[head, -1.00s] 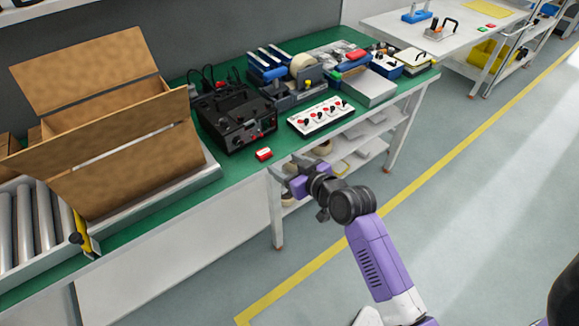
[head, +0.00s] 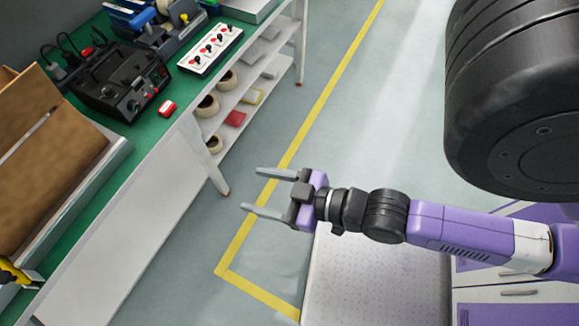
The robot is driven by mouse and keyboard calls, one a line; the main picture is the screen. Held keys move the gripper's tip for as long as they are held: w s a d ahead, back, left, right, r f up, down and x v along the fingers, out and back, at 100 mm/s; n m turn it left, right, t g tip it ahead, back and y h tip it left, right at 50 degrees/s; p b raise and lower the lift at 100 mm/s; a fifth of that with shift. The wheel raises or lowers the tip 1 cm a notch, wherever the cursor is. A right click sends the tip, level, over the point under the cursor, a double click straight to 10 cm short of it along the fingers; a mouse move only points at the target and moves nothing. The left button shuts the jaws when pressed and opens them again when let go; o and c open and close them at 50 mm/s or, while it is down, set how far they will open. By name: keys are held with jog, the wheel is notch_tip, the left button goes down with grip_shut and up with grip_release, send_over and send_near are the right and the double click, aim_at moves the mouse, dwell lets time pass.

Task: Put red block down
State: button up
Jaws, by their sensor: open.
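The small red block (head: 168,108) with a white side lies on the green bench top (head: 143,133), near its front edge, just right of a black device. My gripper (head: 252,191) is open and empty, its two grey fingers pointing left. It hangs over the floor in front of the bench, well to the right of and apart from the block in the picture.
A black device (head: 122,82) and a white panel with red and black knobs (head: 211,49) stand near the block. A cardboard box (head: 45,165) is at left. Shelves below hold tape rolls (head: 208,105). A yellow line (head: 257,292) marks the floor.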

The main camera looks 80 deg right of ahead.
jog(key=s+a+r+n+y, duration=0.1)
jog(key=s+a+r, duration=0.3)
jog(key=s+r, duration=0.2)
jog(key=shift+s+r+t+y, duration=0.15)
jog(key=shift+s+t+y, duration=0.15)
jog(key=shift+y, duration=0.1)
dwell(0.8)
